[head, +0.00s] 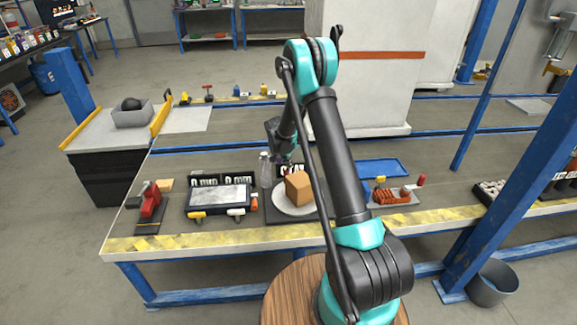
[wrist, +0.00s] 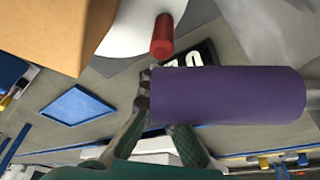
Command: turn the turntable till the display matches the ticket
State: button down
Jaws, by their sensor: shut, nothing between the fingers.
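The turntable (head: 290,213) is a pale round plate on a dark base, bearing a brown box (head: 298,188). In the wrist view the plate (wrist: 130,38) is partly hidden by the box (wrist: 50,30), and a red upright peg (wrist: 162,36) stands near its edge. A black display (wrist: 190,62) with white digits shows beside it, mostly covered by a purple cylinder; its reading is not legible. My gripper (head: 285,157) is above the far side of the turntable, small and partly hidden. In the wrist view its fingers (wrist: 150,88) are shut and empty, beside the purple cylinder (wrist: 230,95). I cannot make out the ticket.
A red clamp-like tool (head: 150,200) is further left. A clear bottle (head: 265,170) stands close to my gripper. A blue tray (head: 382,168) and a board with red parts (head: 392,196) lie right.

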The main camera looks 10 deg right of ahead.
notch_tip(320, 180, up, 9)
jog(key=s+d+f+m+g+y, duration=0.2)
jog(key=d+m+g+y, duration=0.1)
jog(key=d+m+y, duration=0.55)
jog(key=shift+h, duration=0.65)
jog(key=x, duration=0.3)
jog(key=d+x, duration=0.1)
jog(key=x, duration=0.5)
jog(key=shift+w+f, duration=0.2)
jog(key=shift+f, duration=0.45)
jog(key=a, duration=0.2)
jog(key=shift+a+r, duration=0.15)
jog(key=shift+a, duration=0.8)
jog(key=shift+a+n, duration=0.45)
